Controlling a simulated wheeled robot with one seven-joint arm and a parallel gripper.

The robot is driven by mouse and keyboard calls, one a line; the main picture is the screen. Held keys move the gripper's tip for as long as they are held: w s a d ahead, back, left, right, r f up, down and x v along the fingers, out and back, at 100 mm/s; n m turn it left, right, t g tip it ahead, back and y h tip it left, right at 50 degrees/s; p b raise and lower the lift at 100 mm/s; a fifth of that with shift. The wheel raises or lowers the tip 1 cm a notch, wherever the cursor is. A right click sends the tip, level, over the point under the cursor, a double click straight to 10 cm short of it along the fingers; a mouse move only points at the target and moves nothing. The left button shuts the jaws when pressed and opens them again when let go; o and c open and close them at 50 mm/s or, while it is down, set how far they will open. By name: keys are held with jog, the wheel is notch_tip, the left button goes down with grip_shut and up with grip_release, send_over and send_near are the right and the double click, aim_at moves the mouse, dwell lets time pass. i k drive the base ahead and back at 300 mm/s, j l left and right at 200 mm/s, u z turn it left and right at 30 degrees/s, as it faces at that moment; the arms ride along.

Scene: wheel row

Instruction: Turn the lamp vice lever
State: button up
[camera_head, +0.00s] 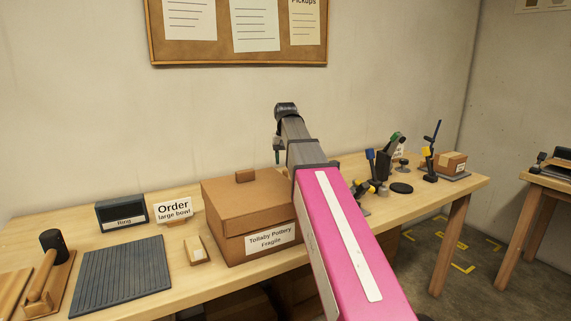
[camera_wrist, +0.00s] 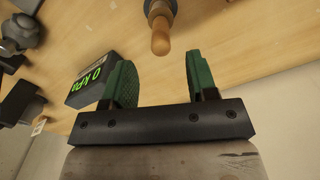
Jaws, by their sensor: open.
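My gripper (camera_wrist: 158,76) is open in the wrist view, its two green fingers apart with nothing between them. A rounded wooden handle (camera_wrist: 160,42) with a greyish upper part lies just beyond the fingertips, roughly centred on the gap and not touched. I cannot tell whether it is the lamp vice lever. In the head view my gripper (camera_head: 277,151) is small and hangs at the end of my raised arm, above the far side of the bench. No lamp vice is clearly recognisable there; my pink arm link hides part of the bench.
A dark box with a green "0 kPa" display (camera_wrist: 92,80) sits left of the fingers. A brown lidded box (camera_head: 235,222) stands on the wooden bench (camera_head: 190,284) beside my arm. Several tools, a black disc (camera_head: 401,188) and a small carton (camera_head: 450,162) crowd the right.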

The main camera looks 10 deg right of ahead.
aim_at(363, 188)
jog(key=k+l, duration=0.75)
jog(key=l, duration=0.25)
jog(key=k+l, duration=0.4)
jog(key=l, duration=0.1)
